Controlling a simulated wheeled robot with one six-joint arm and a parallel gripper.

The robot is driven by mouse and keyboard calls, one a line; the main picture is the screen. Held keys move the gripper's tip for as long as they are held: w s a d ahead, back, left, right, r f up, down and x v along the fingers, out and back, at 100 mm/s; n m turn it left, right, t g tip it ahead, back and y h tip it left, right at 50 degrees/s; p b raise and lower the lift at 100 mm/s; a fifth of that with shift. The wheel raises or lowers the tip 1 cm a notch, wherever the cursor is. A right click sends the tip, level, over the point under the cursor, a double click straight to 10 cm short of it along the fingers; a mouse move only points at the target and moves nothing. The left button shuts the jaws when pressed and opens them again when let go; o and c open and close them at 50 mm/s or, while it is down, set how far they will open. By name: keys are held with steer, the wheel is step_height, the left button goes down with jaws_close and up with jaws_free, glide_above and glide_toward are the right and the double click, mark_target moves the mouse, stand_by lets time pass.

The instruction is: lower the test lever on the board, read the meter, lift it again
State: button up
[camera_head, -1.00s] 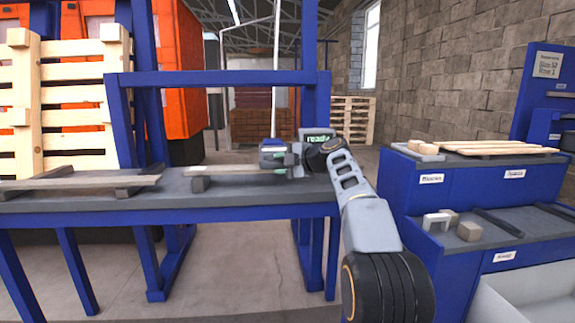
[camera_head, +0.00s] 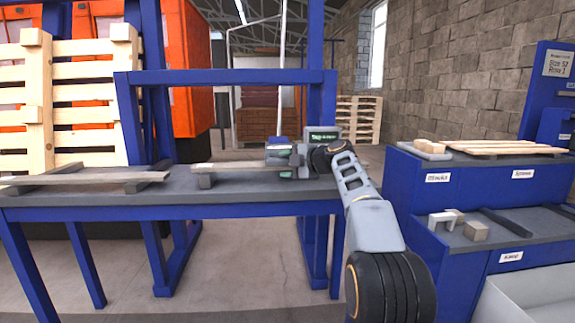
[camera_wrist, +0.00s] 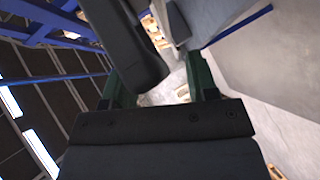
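A grey box with a small lit green display (camera_head: 324,135) stands at the right end of the blue-framed bench. Its text is too small to read surely. A small blue-topped device (camera_head: 278,141) is just left of it; I cannot tell whether it belongs to the board. My gripper (camera_head: 290,163) is at these parts, in front of the display box. In the wrist view my gripper (camera_wrist: 160,82) has its two green fingers apart. A dark rounded bar (camera_wrist: 128,45) lies close to the left finger; I cannot tell whether it is the lever or whether they touch.
Planks (camera_head: 85,179) on dark blocks lie along the bench top (camera_head: 170,198). A blue cabinet (camera_head: 465,195) with wood pieces and labels stands at the right. A wooden pallet (camera_head: 88,90) stands upright at the left. The floor (camera_head: 240,262) below the bench is clear.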

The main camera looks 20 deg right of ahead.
steer(key=shift+s+r, duration=0.1)
steer(key=p+v, duration=0.1)
steer(key=v, duration=1.2)
steer(key=shift+s+d, duration=0.25)
steer(key=s+a+r+m+g+h+p, duration=0.4)
steer(key=s+a+r+m+p, duration=0.5)
steer(key=p, duration=1.1)
steer(key=s+a+r+m+g+h+p, duration=0.1)
steer(key=s+a+m+g+h+p, duration=0.1)
steer(key=s+m+p, duration=0.4)
steer(key=s+a+r+m+g+h+p, duration=0.1)
steer(key=s+a+m+g+h+p, duration=0.1)
steer(key=s+m+p, duration=0.4)
steer(key=s+p, duration=0.5)
steer(key=p, duration=0.4)
steer(key=shift+m+h, duration=0.3)
steer(key=shift+m, duration=0.1)
